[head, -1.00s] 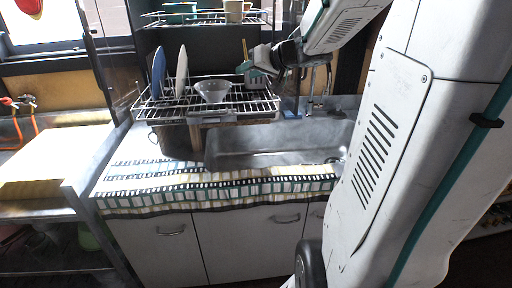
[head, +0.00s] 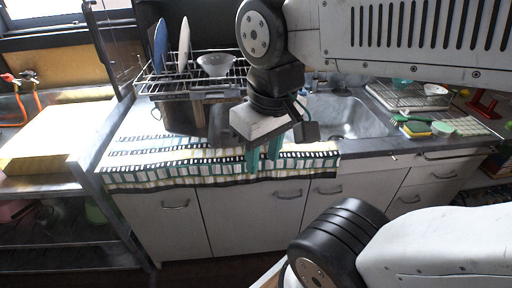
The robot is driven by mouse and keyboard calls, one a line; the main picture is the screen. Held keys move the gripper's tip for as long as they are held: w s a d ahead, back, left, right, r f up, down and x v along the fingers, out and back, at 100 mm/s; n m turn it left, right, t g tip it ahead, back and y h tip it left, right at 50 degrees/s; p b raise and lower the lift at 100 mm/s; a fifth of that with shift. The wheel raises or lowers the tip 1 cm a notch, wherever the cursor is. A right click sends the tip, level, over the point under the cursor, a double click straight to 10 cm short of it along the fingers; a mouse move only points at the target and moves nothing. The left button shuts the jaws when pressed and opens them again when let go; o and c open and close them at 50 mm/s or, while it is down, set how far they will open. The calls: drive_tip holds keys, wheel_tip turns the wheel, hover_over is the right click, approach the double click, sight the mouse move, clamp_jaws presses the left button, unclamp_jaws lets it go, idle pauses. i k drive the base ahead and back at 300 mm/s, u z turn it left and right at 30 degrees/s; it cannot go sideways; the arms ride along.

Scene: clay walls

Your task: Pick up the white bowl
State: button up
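A whitish bowl (head: 215,65) sits upright on the wire dish rack, right of the standing plates. A second small white bowl (head: 435,89) is on the drying grid at the far right, beyond the sink. My gripper (head: 264,160) points down above the striped cloth at the counter's front, in front of and below the rack. Its two teal fingers show a gap with nothing seen between them. It is apart from both bowls.
The dish rack (head: 178,87) holds a blue plate (head: 160,46) and a white plate (head: 184,44) on edge. A large pot (head: 190,115) stands under it. The sink (head: 350,117) is right of my gripper. A sponge (head: 443,128) and green brush lie beyond it.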

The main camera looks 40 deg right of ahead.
sight(430, 89)
drive_tip(key=z, duration=2.45)
drive_tip(key=k, duration=0.55)
drive_tip(key=z, duration=0.75)
drive_tip(key=i, duration=1.1)
drive_tip(key=u, duration=0.45)
drive_tip(key=i, duration=0.9)
drive_tip(key=u, duration=0.85)
